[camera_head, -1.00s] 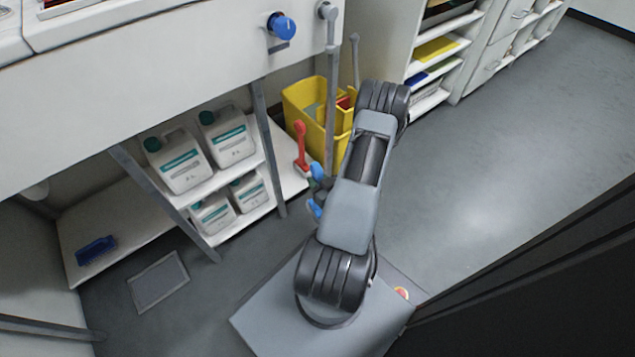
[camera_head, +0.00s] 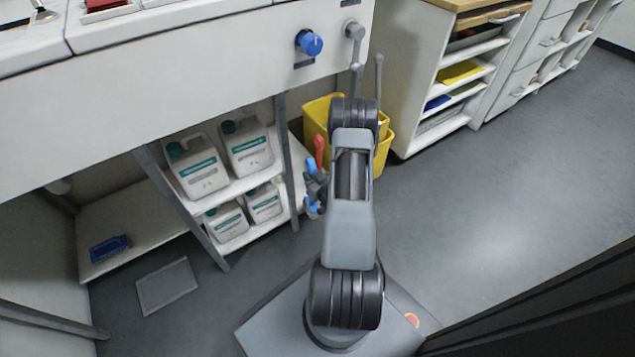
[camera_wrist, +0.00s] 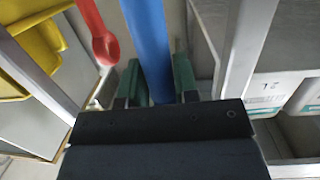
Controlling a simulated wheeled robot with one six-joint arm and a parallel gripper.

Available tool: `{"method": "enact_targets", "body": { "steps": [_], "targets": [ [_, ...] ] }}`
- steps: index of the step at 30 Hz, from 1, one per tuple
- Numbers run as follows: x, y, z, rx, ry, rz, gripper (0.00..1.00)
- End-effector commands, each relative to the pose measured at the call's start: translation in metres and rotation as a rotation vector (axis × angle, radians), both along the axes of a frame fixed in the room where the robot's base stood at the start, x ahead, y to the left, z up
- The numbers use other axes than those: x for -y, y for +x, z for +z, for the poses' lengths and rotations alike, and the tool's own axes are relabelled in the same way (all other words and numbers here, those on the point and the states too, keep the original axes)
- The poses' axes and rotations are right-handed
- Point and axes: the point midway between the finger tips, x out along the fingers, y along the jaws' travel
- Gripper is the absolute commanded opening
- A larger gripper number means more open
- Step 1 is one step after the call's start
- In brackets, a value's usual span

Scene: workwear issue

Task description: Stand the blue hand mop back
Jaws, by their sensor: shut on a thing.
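The blue hand mop (camera_wrist: 147,35) shows in the wrist view as a blue shaft between the green-padded fingers of my gripper (camera_wrist: 158,82). My gripper is shut on it. In the head view my gripper (camera_head: 315,187) is partly hidden by my arm, and small blue parts of the mop (camera_head: 312,207) show above and below it. The mop's far end is out of sight. A red hand tool (camera_head: 319,148) stands just beyond the gripper at the shelf's right end. In the wrist view this red tool (camera_wrist: 101,42) is left of the blue shaft, apart from it.
A yellow bucket (camera_head: 317,112) stands behind my arm. White jugs (camera_head: 196,168) fill the two-level shelf at left, with grey posts (camera_head: 287,150) close to the gripper. A blue item (camera_head: 109,248) lies on the low shelf. Floor at right (camera_head: 480,220) is clear.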

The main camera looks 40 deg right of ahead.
Motion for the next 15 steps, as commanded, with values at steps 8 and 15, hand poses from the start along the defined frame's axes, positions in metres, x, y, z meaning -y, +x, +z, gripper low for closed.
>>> {"method": "enact_targets", "body": {
  "steps": [8, 15],
  "targets": [
    [0.004, 0.036, -0.004, 0.003, -0.001, 0.003, 0.0],
    [0.008, 0.065, -0.007, 0.003, -0.001, 0.001, 0.0]
  ]
}}
